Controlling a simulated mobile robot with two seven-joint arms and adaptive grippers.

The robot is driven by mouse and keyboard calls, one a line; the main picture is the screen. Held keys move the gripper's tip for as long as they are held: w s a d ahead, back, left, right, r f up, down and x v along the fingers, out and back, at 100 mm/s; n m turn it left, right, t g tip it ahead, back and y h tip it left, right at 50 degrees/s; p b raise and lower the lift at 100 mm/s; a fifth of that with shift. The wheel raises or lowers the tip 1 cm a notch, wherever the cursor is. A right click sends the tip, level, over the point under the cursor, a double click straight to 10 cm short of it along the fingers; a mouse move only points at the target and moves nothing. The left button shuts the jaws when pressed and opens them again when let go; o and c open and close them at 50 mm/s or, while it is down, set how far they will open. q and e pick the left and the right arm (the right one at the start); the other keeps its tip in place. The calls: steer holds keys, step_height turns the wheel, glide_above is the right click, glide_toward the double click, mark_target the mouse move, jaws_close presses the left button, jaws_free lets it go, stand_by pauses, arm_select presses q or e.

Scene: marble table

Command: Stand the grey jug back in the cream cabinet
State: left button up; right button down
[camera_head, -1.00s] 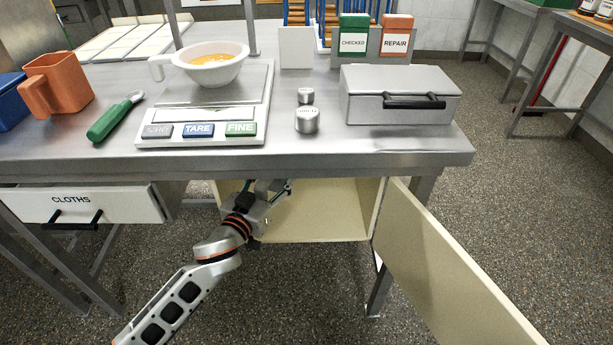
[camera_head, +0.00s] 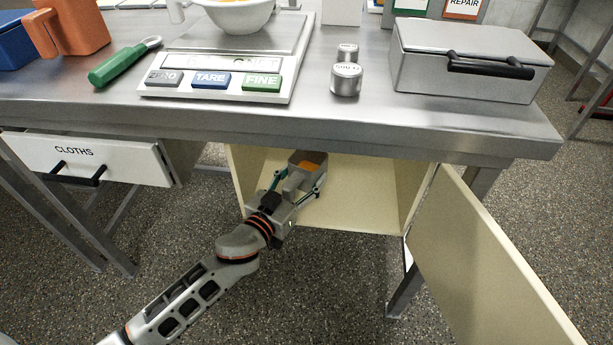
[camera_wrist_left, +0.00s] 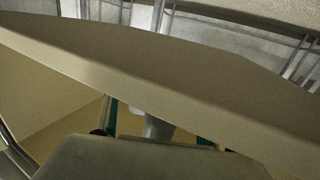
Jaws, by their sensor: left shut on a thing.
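The grey jug (camera_head: 311,158) is inside the opening of the cream cabinet (camera_head: 350,210), just below the table's front edge, towards the cabinet's left side. Orange shows in its mouth. My left gripper (camera_head: 293,185) is shut on the jug, its teal-lined fingers on either side of the handle. I cannot tell whether the jug touches the cabinet floor. In the left wrist view, a grey part of the jug (camera_wrist_left: 157,126) shows between the fingers; a broad cream panel hides much else. The cabinet door (camera_head: 490,265) stands open to the right. My right gripper is out of view.
The steel tabletop (camera_head: 350,120) overhangs the cabinet. A drawer marked CLOTHS (camera_head: 90,160) juts out at the left. On the table are a scale (camera_head: 225,62), small weights (camera_head: 346,78), a grey case (camera_head: 465,65), a green-handled tool (camera_head: 122,65) and an orange jug (camera_head: 75,28).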

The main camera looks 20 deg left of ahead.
mark_target(286, 196)
arm_select(q)
steer(key=shift+r, duration=0.3)
steer(key=shift+f, duration=0.35)
steer(key=o, duration=1.1)
steer(key=shift+r, duration=0.1)
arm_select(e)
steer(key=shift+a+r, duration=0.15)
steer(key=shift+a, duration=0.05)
arm_select(q)
steer(key=shift+r, duration=0.35)
steer(key=s, duration=0.5)
steer(key=s+p, duration=0.1)
steer(key=s, duration=0.1)
steer(key=shift+s+a, duration=0.2)
steer(key=shift+a, duration=0.2)
steer(key=shift+f, duration=0.1)
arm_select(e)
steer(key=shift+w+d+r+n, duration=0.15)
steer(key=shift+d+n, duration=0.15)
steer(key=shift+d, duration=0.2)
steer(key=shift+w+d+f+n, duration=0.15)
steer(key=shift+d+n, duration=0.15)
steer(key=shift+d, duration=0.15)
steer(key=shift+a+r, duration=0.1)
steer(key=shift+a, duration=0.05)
